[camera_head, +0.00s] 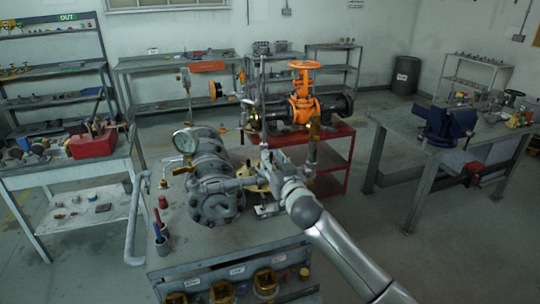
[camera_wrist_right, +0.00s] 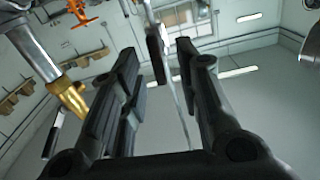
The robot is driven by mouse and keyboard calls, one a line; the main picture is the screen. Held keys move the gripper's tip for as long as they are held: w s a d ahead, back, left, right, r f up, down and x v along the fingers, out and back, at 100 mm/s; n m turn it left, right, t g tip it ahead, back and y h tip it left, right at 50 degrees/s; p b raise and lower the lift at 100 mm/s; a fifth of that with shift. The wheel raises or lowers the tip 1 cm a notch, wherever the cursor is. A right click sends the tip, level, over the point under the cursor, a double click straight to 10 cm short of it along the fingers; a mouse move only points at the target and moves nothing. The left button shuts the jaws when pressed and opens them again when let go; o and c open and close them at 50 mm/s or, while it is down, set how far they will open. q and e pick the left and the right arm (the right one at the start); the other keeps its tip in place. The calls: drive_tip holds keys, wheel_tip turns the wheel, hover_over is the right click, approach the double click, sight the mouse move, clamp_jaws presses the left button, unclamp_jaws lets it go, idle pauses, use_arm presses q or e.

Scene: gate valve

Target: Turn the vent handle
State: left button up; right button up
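My right arm comes in from the lower right in the head view. Its right gripper (camera_head: 264,158) is beside the pipework at the right end of the grey pump (camera_head: 213,190). In the right wrist view my right gripper (camera_wrist_right: 158,55) has its two dark fingers apart. A thin upright rod with a dark bar (camera_wrist_right: 156,55) shows in the gap between the fingertips; I cannot tell its depth or whether it is the vent handle. A metal pipe with a brass end (camera_wrist_right: 70,97) is left of the fingers. My left gripper is not in view.
An orange gate valve (camera_head: 303,97) with a handwheel stands behind the gripper over a red table (camera_head: 335,134). A bench with a blue vise (camera_head: 448,122) is at the right. Open floor lies between the benches.

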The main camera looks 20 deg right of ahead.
sight(271, 158)
drive_tip(key=shift+w, duration=1.5)
clamp_jaws()
